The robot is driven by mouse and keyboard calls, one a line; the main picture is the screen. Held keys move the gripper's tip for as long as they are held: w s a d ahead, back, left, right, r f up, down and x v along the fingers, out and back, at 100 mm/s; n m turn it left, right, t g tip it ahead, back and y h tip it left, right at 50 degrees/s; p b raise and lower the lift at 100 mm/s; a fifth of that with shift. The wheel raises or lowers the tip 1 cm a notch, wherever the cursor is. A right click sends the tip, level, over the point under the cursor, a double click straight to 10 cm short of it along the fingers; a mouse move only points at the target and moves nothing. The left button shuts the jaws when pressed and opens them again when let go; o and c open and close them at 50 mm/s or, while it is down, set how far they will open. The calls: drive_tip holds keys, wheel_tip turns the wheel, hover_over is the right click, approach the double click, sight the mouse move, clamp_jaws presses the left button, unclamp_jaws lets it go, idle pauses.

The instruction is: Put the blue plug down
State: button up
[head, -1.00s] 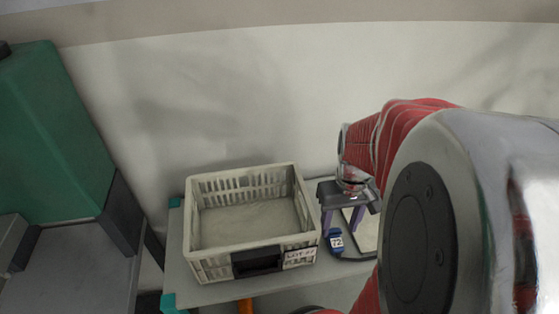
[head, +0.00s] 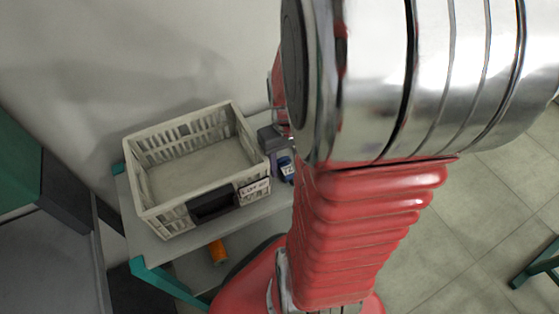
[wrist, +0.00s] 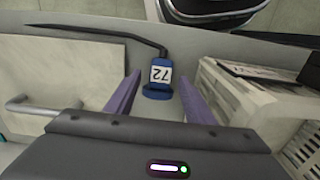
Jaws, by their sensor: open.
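The blue plug (wrist: 160,78), with a white label reading 72, lies on the grey table between the two purple fingers of my gripper (wrist: 158,84) in the wrist view. A gap shows on each side of it, so the jaws are open and not closed on it. A black cable (wrist: 95,32) runs from the plug to the left. In the head view the plug (head: 287,169) shows beside the grey body of my gripper (head: 271,139), right of the crate. My arm hides what lies right of it.
A pale slatted crate (head: 163,217), empty as far as I see, stands close to the left of the plug. It shows at the right in the wrist view. A pale panel (wrist: 45,75) lies on the other side there. An orange object (head: 217,252) is below the table top.

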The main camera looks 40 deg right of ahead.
sight(286, 166)
drive_tip(key=shift+c, duration=0.2)
clamp_jaws()
idle(0.5)
drive_tip(key=shift+r, duration=0.15)
wheel_tip(286, 166, up, 10)
idle(0.5)
drive_tip(key=shift+s, duration=0.15)
idle(0.6)
